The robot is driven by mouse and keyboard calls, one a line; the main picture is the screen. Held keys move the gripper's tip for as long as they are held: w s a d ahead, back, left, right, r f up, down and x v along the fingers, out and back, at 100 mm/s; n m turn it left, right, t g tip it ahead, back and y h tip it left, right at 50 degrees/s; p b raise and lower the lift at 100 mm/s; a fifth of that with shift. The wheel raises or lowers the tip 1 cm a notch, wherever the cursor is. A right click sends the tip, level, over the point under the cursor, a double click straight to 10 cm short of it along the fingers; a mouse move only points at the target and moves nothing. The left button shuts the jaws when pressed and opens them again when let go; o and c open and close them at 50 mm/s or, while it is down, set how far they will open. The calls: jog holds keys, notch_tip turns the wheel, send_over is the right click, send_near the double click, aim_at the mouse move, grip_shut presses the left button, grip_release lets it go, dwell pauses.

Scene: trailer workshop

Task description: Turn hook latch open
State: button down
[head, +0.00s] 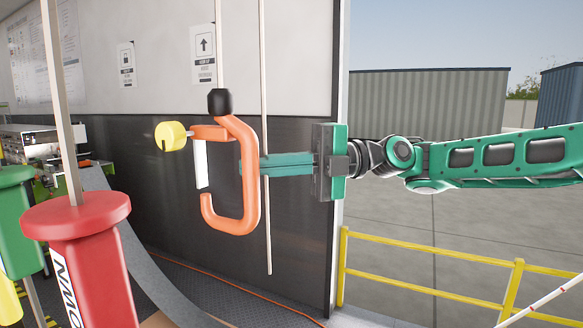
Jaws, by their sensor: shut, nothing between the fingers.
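An orange C-shaped hook (250,185) hangs from a pale rod by a black cap (219,102) in the head view. Its opening faces left. A white bar (201,163) runs down from its upper arm across most of the opening, its lower end close to the hook's tip. A yellow round knob (171,136) sits at the left end of the upper arm. My gripper (264,165) comes in from the right, its teal fingers shut and empty. Their tips reach the hook's right side and are partly hidden there; I cannot tell whether they touch it.
A thin pale rod (263,70) hangs just right of the hook, across the line of my fingers. A red hanging handle (85,250) and a green one (20,225) stand close at the left. A dark wall panel (180,210) lies behind. A yellow railing (430,285) is at the lower right.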

aim_at(199, 167)
jog(key=shift+w+a, duration=0.2)
jog(key=shift+a, duration=1.2)
jog(key=shift+w+a, duration=0.2)
jog(key=shift+a, duration=1.15)
